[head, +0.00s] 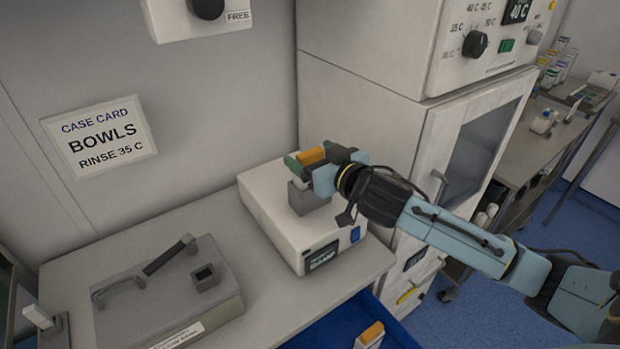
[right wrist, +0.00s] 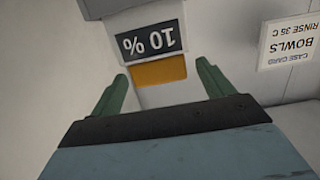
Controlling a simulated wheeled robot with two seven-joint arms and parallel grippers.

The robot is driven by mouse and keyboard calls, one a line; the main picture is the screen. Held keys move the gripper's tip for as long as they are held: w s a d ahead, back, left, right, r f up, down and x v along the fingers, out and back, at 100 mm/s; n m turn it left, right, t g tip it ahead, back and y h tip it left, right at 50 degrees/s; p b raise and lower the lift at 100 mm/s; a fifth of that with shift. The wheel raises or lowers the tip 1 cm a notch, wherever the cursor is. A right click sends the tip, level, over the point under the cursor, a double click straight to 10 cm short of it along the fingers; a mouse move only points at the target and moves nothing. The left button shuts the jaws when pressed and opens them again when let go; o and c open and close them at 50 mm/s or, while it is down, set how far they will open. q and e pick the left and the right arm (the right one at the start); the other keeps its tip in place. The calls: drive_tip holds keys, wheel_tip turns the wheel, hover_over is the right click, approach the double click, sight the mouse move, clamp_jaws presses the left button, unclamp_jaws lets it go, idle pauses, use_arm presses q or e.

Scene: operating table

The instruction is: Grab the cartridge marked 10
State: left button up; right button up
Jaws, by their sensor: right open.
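The cartridge (right wrist: 152,42) has an orange end and a dark label with "10 %" that reads upside down in the right wrist view. In the head view its orange end (head: 311,155) shows above a grey socket (head: 308,199) on a white box-shaped device. My right gripper (head: 308,163) is at the cartridge. In the right wrist view the green fingers of the gripper (right wrist: 162,71) are apart, one on each side of the orange end, with gaps visible. The gripper hides part of the cartridge in the head view. My left gripper is not in view.
The white device (head: 268,207) stands on a grey worktop (head: 228,327). A grey unit with a handle (head: 190,292) is at the left. A tall white cabinet (head: 365,110) stands close behind my right arm.

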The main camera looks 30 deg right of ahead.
drive_tip(key=shift+w+a+f, duration=0.15)
drive_tip(key=shift+w, duration=0.55)
drive_tip(key=shift+c, duration=0.3)
drive_tip(key=c, duration=1.4)
